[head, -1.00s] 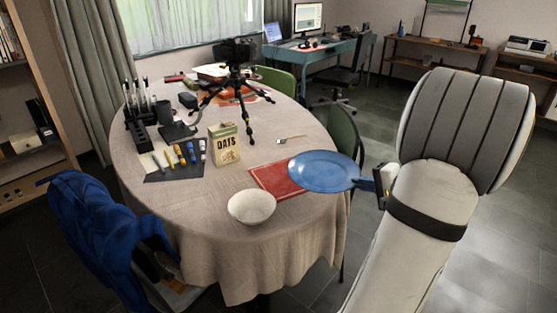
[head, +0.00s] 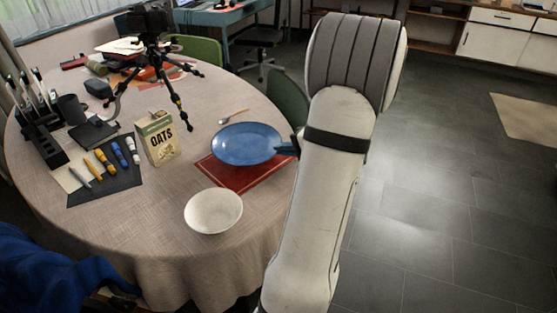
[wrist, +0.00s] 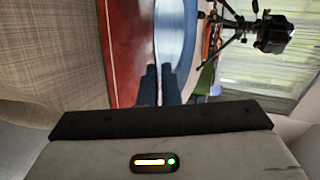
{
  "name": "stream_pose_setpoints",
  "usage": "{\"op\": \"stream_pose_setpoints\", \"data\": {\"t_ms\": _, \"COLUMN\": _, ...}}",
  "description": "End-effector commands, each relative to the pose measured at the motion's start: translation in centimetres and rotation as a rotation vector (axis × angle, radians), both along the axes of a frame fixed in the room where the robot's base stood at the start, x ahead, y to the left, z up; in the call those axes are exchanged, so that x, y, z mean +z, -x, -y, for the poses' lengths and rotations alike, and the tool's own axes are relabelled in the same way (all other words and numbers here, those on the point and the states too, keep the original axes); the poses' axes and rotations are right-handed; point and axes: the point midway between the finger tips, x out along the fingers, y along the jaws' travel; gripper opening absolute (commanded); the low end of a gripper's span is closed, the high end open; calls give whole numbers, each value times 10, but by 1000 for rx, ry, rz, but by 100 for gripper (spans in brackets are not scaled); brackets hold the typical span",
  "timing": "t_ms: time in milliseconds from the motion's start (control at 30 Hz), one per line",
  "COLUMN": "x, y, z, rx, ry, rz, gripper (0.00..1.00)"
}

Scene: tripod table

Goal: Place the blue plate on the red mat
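The blue plate (head: 246,144) is held out over the table, above the back part of the red mat (head: 246,176). My gripper (head: 290,148) is shut on the plate's right edge; my arm partly hides it. In the wrist view, the two dark fingers (wrist: 159,84) close on the rim of the blue plate (wrist: 172,35), and the red mat (wrist: 122,50) shows beside it. The wrist view shows a gap between plate and mat, but its size is hard to tell.
A white bowl (head: 213,211) stands just in front of the mat. An oats box (head: 158,138) stands to the left, and a fork (head: 234,117) lies behind the plate. A black tripod (head: 160,55) stands at the back. A green chair (head: 288,100) is at the table's right edge.

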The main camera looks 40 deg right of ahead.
Motion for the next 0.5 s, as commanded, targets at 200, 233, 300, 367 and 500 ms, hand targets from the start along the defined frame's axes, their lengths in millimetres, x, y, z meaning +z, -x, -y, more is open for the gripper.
{"op": "stream_pose_setpoints", "data": {"t_ms": 200, "x": -25, "y": 0, "z": 0, "rx": 0, "ry": -4, "rz": 1, "gripper": 0}}
{"op": "stream_pose_setpoints", "data": {"t_ms": 233, "x": -29, "y": 0, "z": 0, "rx": 0, "ry": -3, "rz": 1, "gripper": 0}}
{"op": "stream_pose_setpoints", "data": {"t_ms": 300, "x": -36, "y": 0, "z": 0, "rx": 0, "ry": -2, "rz": 0, "gripper": 0}}
{"op": "stream_pose_setpoints", "data": {"t_ms": 367, "x": -38, "y": -1, "z": 0, "rx": 1, "ry": 0, "rz": 2, "gripper": 0}}
{"op": "stream_pose_setpoints", "data": {"t_ms": 500, "x": -37, "y": -1, "z": 0, "rx": 2, "ry": 1, "rz": 2, "gripper": 0}}
